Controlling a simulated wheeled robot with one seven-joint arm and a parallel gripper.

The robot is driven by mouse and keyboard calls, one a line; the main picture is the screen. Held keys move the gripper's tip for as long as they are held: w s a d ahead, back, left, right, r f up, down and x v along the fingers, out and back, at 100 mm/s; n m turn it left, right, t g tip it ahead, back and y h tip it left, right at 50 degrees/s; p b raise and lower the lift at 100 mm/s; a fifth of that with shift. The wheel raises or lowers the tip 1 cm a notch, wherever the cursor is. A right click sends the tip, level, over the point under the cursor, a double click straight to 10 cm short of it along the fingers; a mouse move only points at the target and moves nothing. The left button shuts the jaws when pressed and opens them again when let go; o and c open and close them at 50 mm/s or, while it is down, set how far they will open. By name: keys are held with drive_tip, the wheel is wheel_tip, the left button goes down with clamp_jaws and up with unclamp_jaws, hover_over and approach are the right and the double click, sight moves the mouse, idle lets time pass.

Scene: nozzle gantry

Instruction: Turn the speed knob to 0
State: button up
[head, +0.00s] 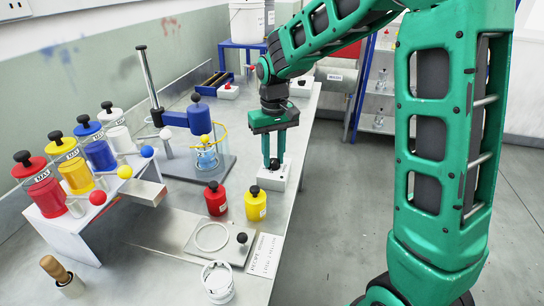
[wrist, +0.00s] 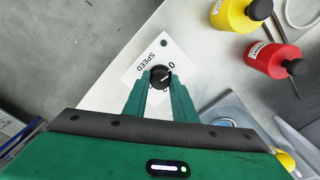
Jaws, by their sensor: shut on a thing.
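The speed knob (wrist: 160,74) is a small black round knob on a white box (wrist: 143,64) marked SPEED, with a 0 printed just above and right of the knob. A pale line shows on the knob's top and seems to slant towards the 0, but it is small. My gripper (wrist: 161,84) points down with its two green fingers shut on the knob from either side.
Red (head: 215,198) and yellow (head: 255,203) bottles stand close in front of the speed box. A nozzle stand with a clear beaker (head: 206,158) is to its left. Several coloured jars stand on a white rack (head: 62,222). Open floor (head: 345,215) lies right of the table.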

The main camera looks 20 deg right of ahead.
sight(273, 160)
drive_tip(key=shift+w+r+n, duration=0.1)
drive_tip(key=shift+n, duration=0.7)
drive_tip(key=o, duration=1)
drive_tip(key=shift+o, duration=0.2)
wheel_tip(273, 160, up, 11)
drive_tip(key=shift+f, duration=0.2)
